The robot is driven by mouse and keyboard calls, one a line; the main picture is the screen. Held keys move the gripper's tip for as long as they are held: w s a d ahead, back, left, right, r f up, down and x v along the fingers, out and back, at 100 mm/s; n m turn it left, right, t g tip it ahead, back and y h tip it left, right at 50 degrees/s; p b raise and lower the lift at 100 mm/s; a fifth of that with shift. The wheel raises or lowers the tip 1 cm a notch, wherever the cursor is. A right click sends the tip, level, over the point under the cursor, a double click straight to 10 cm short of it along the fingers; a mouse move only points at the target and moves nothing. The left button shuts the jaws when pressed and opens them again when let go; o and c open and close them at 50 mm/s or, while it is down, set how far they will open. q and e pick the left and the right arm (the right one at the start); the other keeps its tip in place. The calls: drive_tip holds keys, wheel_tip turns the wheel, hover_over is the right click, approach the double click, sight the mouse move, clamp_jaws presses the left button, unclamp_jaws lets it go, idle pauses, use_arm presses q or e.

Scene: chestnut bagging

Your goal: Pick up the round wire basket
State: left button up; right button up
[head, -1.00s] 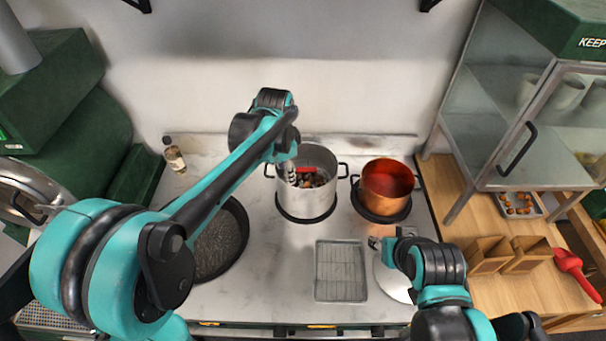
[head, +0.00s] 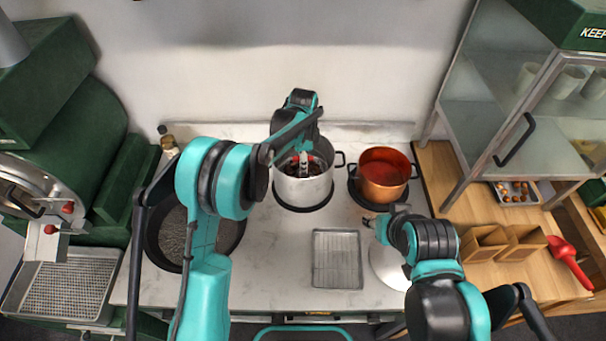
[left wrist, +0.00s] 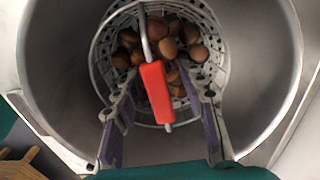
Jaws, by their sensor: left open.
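The round wire basket (left wrist: 211,55) sits inside the steel pot (head: 302,190), with several brown chestnuts (left wrist: 169,46) in it. Its handle has a red grip (left wrist: 157,91), which rises across the middle of the left wrist view. My left gripper (left wrist: 162,105) is open, with its two fingers on either side of the red grip. I cannot tell whether they touch it. In the head view the left gripper (head: 303,165) points down into the pot. The right gripper (head: 374,223) is low over the counter near a pale round lid; its fingers are too small to read.
A copper pot (head: 382,175) stands right of the steel pot. A wire rack on a tray (head: 337,260) lies in front. A dark round pan (head: 165,240) is at left. Wooden boxes (head: 484,243) and a red scoop (head: 568,258) lie on the right counter.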

use_arm(q)
drive_tip(key=shift+f, duration=0.8)
clamp_jaws()
drive_tip(key=shift+r, duration=0.1)
